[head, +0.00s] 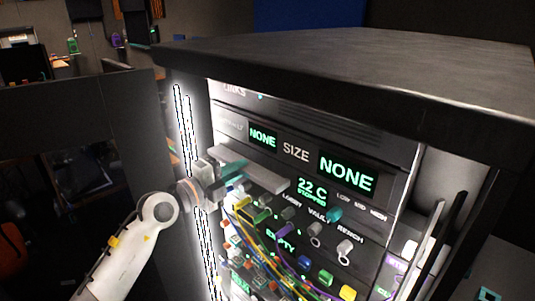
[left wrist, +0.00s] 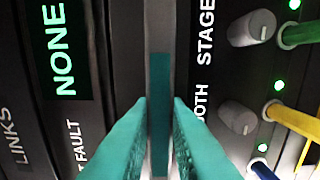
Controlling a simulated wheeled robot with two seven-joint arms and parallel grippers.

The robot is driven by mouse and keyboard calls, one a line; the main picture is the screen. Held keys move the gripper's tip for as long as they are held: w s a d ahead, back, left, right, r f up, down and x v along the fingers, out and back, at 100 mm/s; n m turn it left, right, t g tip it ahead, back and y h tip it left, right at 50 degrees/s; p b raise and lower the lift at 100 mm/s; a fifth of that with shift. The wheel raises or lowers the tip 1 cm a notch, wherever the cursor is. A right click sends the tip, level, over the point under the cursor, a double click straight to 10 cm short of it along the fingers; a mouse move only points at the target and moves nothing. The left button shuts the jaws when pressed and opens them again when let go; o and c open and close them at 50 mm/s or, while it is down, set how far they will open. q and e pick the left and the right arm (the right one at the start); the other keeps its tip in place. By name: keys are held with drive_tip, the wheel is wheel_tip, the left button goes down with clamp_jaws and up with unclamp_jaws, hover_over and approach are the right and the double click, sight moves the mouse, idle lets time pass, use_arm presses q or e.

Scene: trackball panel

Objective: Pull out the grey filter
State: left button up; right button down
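The grey filter appears to be the light grey bar (head: 262,174) that sticks out of the panel front below the SIZE row in the head view. In the left wrist view the bar (left wrist: 160,30) runs upright down the middle, with a teal strip along it. My left gripper (head: 238,170) is at the bar's left part in the head view and partly covers it. In the left wrist view its two teal fingers (left wrist: 160,103) lie one on each side of the bar, tips close to its edges. I cannot tell whether they press on it. My right gripper is not in view.
Below the bar are several knobs, coloured plugs and cables (head: 262,228), close under my left gripper. Two displays (head: 347,177) read NONE. A dark overhanging top (head: 350,60) covers the panel. A bright lit strip (head: 187,130) edges its left side.

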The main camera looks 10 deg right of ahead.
use_arm(q)
clamp_jaws()
drive_tip(key=p+v, duration=0.3)
drive_tip(key=v, duration=0.5)
idle(1.1)
idle(0.4)
drive_tip(key=p+v, duration=0.1)
drive_tip(key=v, duration=0.7)
idle(0.9)
drive_tip(key=shift+a, duration=0.15)
drive_tip(key=shift+v, duration=1.35)
